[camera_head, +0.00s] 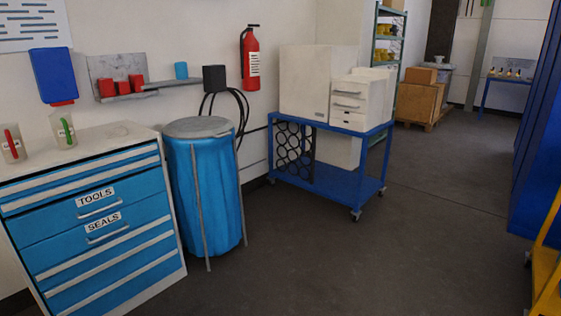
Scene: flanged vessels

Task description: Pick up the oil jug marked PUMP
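Two clear jugs stand upright on the white top of the blue tool cabinet (88,216) at the far left. One jug with a red handle (11,145) is near the picture's left edge. The other jug with a green handle (60,130) stands further right, nearer the wall. Each has a small pale label, too small to read, so I cannot tell which is marked PUMP. Neither of my grippers is in view.
A blue bin with a grey lid (200,127) stands right of the cabinet. A blue wheeled cart (352,189) carries white boxes. A wall shelf (152,88) holds red cups. A yellow frame (547,262) is at the right edge. The dark floor between is clear.

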